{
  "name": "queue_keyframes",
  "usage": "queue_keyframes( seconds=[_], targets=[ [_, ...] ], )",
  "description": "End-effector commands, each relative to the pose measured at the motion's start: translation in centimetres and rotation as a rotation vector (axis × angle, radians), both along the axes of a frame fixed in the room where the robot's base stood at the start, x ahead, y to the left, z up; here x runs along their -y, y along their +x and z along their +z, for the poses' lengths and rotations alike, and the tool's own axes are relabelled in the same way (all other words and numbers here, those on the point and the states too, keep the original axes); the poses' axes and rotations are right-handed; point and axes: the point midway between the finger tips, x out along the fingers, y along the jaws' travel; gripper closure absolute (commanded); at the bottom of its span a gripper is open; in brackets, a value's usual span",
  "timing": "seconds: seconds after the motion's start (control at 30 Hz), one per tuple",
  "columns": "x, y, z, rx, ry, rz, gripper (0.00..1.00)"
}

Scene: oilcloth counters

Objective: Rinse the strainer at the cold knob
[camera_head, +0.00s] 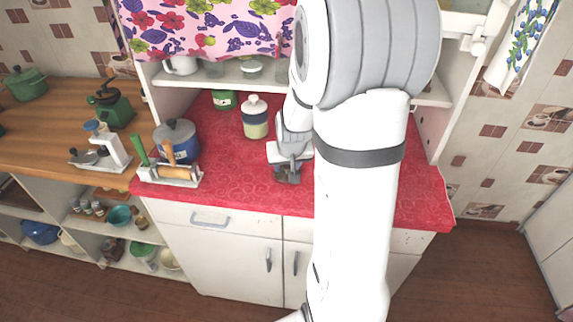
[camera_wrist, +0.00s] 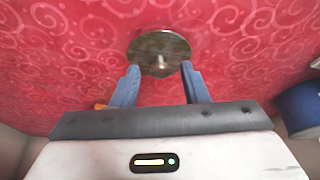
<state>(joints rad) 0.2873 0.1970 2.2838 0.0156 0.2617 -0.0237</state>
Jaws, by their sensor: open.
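A round, dull metallic disc with a small knob at its centre, perhaps the strainer (camera_wrist: 160,40), lies on the red cloth in the wrist view. My gripper (camera_wrist: 160,72) is open, with one blue-grey finger at each side of the disc's near edge. Nothing is held between the fingers. I cannot tell whether the fingers touch the disc. In the head view my gripper (camera_head: 288,180) is low over the red counter (camera_head: 230,190), and the disc cannot be made out there. I see no cold knob, tap or sink in either view.
A cream and dark jar (camera_head: 255,122) stands behind my gripper. A lidded pot (camera_head: 177,140) and a rack with a rolling pin (camera_head: 172,174) stand at the counter's left. A green tin (camera_head: 224,100) is at the back. My arm hides much of the counter's right side.

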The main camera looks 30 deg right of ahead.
Motion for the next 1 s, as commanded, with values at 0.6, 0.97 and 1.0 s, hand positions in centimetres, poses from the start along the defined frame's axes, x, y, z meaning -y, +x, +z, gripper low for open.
queue_keyframes(
  seconds=[0.6,0.97,1.0],
  targets=[
    [-1.1,-3.9,9.6,0.004,-0.001,0.000,0.59],
    [-6.6,-9.6,12.3,-0.035,0.008,0.109,0.59],
    [-7.8,-11.0,12.5,-0.047,0.009,0.136,0.59]
  ],
)
